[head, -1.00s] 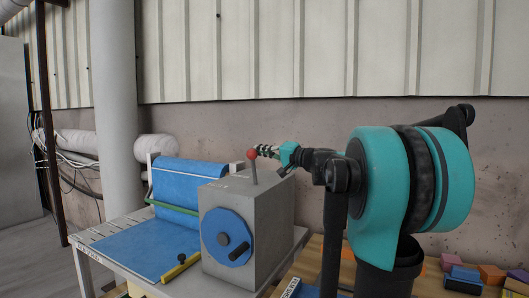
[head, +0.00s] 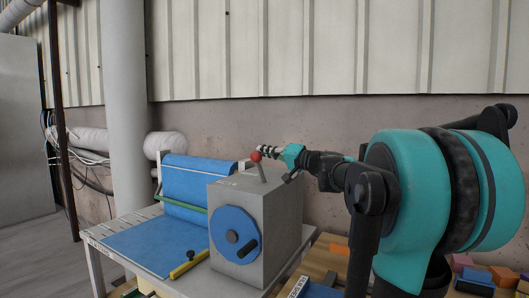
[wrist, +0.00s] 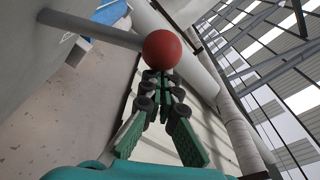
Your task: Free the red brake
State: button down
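The red brake is a lever with a red ball knob (head: 256,156) on a thin grey stem. It rises from the top of a grey box (head: 277,212) and leans left in the head view. In the wrist view the red ball (wrist: 162,47) is just past my fingertips, with its stem running left to the box. My gripper (head: 265,152) is at the ball's right side in the head view. In the wrist view my gripper (wrist: 160,78) has its fingertips together against or very near the ball, not around it. Exact contact is hard to tell.
A blue wheel with a dark handle (head: 247,249) is on the box's front. A blue sheet (head: 150,243) with a green bar (head: 183,204) and a yellow bar (head: 189,264) lies left on the table. Coloured blocks (head: 475,278) lie at lower right. The wall stands behind.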

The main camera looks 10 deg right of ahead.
jog(key=shift+s+a+f, duration=0.15)
jog(key=shift+s, duration=0.05)
jog(key=r+v, duration=0.1)
jog(key=v, duration=1.1)
jog(key=shift+w+f, duration=0.2)
jog(key=shift+f, duration=0.15)
